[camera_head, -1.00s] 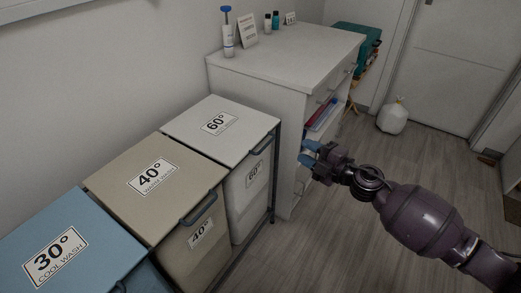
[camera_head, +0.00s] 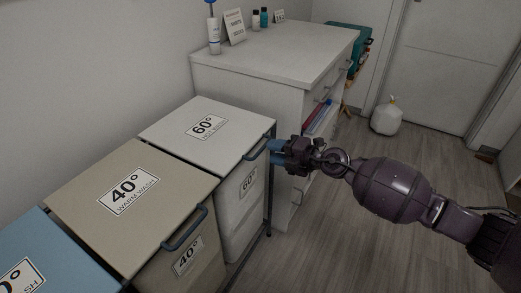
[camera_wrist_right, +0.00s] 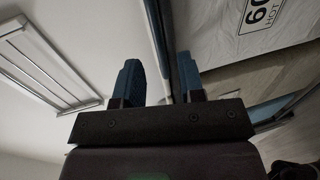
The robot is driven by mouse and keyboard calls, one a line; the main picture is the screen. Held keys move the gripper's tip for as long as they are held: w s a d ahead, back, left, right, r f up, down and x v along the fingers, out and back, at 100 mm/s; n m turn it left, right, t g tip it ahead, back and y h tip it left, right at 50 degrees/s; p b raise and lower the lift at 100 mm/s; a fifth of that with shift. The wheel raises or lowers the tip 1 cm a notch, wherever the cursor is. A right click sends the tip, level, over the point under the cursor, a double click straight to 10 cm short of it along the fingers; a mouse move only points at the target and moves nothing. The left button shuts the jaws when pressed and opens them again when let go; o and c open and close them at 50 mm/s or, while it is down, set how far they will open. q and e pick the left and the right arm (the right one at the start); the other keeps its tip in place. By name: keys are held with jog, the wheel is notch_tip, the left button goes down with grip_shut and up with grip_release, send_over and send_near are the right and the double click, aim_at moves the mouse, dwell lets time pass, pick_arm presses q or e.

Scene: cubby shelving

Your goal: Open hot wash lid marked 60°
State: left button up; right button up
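The white hot wash lid marked 60° (camera_head: 175,128) is shut on its white bin (camera_head: 235,215), between the beige bin and the cabinet. Its dark handle (camera_head: 257,150) is at the lid's front right edge. My right gripper (camera_head: 274,151) is at the handle's right end, with blue fingertips close to it. In the right wrist view its two blue fingers (camera_wrist_right: 160,80) are apart, and a dark bar along the lid edge (camera_wrist_right: 158,35) runs between or just past them. I cannot tell whether they touch it. My left gripper is not in view.
The beige 40° lid (camera_head: 125,195) and blue 30° lid (camera_head: 30,255) are shut to the left. A white cabinet (camera_head: 285,60) with bottles and cards stands behind the 60° bin. The floor (camera_head: 330,235) to the right is clear, with a white bag (camera_head: 387,117) farther back.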

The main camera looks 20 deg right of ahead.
aim_at(263, 149)
jog(key=shift+b+x, duration=0.4)
jog(key=shift+x, duration=2)
grip_shut()
